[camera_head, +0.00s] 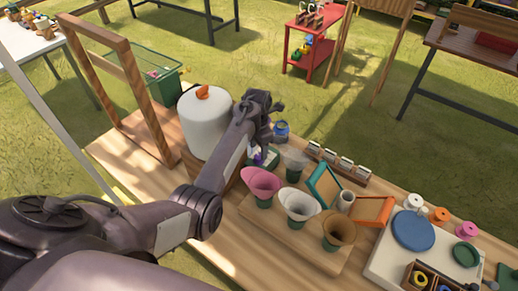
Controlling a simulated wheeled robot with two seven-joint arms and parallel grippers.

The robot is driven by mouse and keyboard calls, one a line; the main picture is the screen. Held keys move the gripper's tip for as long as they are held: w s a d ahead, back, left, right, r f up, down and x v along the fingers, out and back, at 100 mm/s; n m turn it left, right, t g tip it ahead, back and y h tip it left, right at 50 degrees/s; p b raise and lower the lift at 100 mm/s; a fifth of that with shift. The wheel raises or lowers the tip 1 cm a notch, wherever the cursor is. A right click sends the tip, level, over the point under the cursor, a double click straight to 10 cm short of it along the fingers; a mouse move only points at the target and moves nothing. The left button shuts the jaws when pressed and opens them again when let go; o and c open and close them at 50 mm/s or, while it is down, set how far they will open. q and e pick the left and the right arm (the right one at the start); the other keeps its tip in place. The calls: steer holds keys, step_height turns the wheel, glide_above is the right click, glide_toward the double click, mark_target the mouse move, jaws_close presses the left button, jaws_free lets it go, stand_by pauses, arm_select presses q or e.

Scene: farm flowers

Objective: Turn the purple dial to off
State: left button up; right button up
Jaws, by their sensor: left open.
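A small purple spot (259,157), possibly the purple dial, shows on a small whitish object right behind the pink cone; it is too small to tell its setting. My left arm reaches in from the left across the wooden table (140,165). My left gripper (268,112) is open above the table, to the right of the white domed tank (203,125) and above the purple spot. It partly hides what lies behind it, and I see nothing between its fingers. My right gripper is not in view.
Pink (262,184), white (299,203) and brown (338,231) cones stand on a wooden board. A blue jar (281,130) stands behind the gripper. A wooden frame (120,85) rises at left. A white board with a blue disc (412,230) and spools lies at right.

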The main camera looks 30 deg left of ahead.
mark_target(259, 156)
arm_select(q)
step_height(259, 156, down, 3)
steer(key=shift+w+a+r, duration=0.1)
steer(key=shift+r, duration=0.1)
steer(key=shift+f, duration=0.55)
steer(key=c, duration=0.7)
steer(key=shift+c, duration=1.3)
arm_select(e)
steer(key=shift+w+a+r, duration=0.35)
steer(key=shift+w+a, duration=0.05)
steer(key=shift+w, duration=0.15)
